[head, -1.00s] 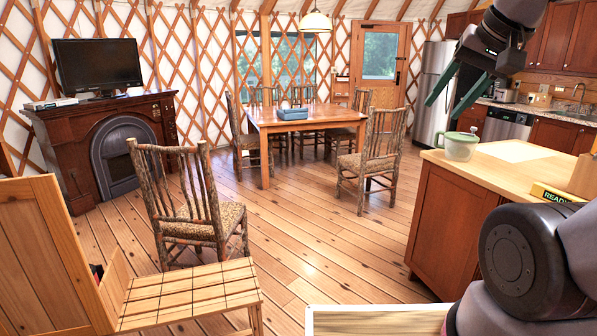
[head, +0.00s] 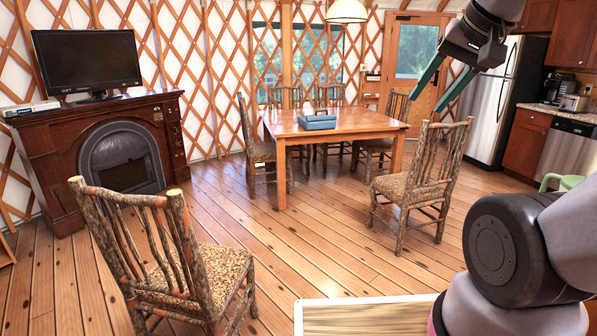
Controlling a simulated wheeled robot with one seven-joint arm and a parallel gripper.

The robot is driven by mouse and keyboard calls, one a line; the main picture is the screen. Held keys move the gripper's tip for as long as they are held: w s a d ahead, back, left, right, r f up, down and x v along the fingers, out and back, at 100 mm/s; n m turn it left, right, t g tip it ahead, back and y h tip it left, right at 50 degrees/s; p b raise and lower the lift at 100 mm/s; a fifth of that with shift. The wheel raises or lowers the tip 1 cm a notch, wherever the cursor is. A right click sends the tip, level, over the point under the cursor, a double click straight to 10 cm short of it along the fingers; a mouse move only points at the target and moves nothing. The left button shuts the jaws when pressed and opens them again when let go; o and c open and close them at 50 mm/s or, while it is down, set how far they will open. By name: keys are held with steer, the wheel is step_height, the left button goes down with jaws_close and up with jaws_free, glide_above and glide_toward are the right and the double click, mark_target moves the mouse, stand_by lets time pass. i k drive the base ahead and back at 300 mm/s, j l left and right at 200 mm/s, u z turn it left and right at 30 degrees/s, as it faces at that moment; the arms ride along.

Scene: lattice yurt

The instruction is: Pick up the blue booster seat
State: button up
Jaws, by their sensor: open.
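The blue booster seat (head: 317,122) sits on top of the wooden dining table (head: 352,132), toward its left half. It looks like a low blue box shape, small at this distance. My gripper (head: 437,92) is raised at the upper right of the head view, its two green fingers apart and empty. It is far nearer to me than the table, with clear air between it and the booster seat. Nothing hides the booster seat.
A twig chair (head: 190,262) stands close at the lower left, another chair (head: 420,190) at the table's near right. More chairs surround the table. A dark fireplace (head: 115,150) bears a television (head: 85,62) at left. Open plank floor (head: 310,235) lies between me and the table.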

mark_target(316, 122)
steer(key=i+j, duration=0.1)
steer(key=i, duration=4.25)
steer(key=i+z, duration=0.25)
steer(key=i, duration=0.2)
steer(key=i+j+z, duration=0.2)
steer(key=i, duration=0.25)
steer(key=i+j+z, duration=0.25)
steer(key=i, duration=0.2)
steer(key=l, duration=0.1)
